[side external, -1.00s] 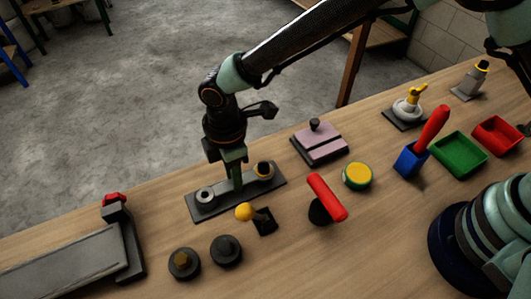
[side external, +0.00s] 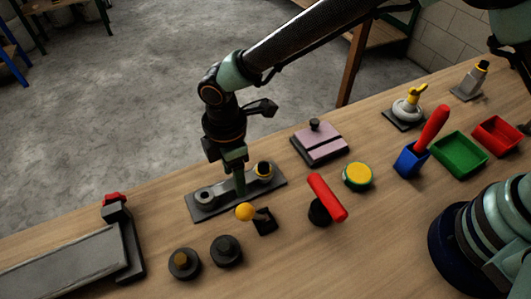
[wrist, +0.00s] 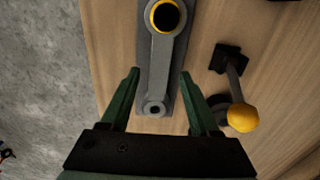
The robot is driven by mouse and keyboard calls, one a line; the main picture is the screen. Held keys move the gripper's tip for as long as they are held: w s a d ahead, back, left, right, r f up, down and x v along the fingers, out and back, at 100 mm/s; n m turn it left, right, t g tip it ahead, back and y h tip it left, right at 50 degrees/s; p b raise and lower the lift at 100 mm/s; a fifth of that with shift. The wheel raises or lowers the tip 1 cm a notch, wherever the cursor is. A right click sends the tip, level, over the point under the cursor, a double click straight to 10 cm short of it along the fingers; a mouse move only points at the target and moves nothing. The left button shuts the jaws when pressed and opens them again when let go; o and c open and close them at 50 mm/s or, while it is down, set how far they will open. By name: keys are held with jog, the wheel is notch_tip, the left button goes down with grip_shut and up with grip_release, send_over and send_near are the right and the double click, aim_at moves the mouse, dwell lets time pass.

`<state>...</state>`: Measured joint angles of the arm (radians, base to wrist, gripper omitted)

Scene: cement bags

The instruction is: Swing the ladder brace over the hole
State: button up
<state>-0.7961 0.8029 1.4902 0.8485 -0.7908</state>
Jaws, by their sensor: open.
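The ladder brace (wrist: 161,62) appears to be the grey bar in the wrist view. It runs from a yellow-ringed dark round piece (wrist: 165,15) to a rounded end with a dark centre (wrist: 155,108). It lies along a dark grey base plate (side external: 222,200), on the bench in the side view. The yellow-ringed piece (side external: 263,169) is at the plate's right end and a grey ring (side external: 205,197) at its left. My gripper (wrist: 160,75) is open, with its fingers on either side of the bar; contact is unclear. In the side view my gripper (side external: 238,190) is low over the plate, hiding the bar's middle. I cannot make out a separate hole.
A yellow-ball lever (side external: 245,211) stands close in front of the plate. Two dark round knobs (side external: 226,250) (side external: 184,263) are nearer the front. A red-handled piece (side external: 326,197), a yellow button (side external: 358,175) and a pink-topped block (side external: 319,142) are to the right.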

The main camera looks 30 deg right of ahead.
notch_tip(320, 180, up, 12)
dwell(0.4)
jog(key=shift+f, duration=0.1)
jog(key=w+d+r+m+t, duration=0.1)
jog(key=d+r+m, duration=0.2)
jog(key=d, duration=0.4)
jog(key=d+r+m+t+y, duration=0.1)
jog(key=d+r+m, duration=0.25)
jog(key=d, duration=0.25)
jog(key=w+d+r+m+t, duration=0.1)
jog(key=d+r+m, duration=0.25)
jog(key=d, duration=0.35)
jog(key=s+d+m+t, duration=0.1)
jog(key=s+d+m, duration=0.2)
jog(key=d, duration=0.4)
jog(key=s+d+m+t+h, duration=0.1)
jog(key=s+d+m, duration=0.3)
jog(key=d, duration=0.3)
jog(key=shift+s+d+m+t, duration=0.2)
jog(key=shift+d+m+t, duration=0.1)
jog(key=shift+m, duration=0.3)
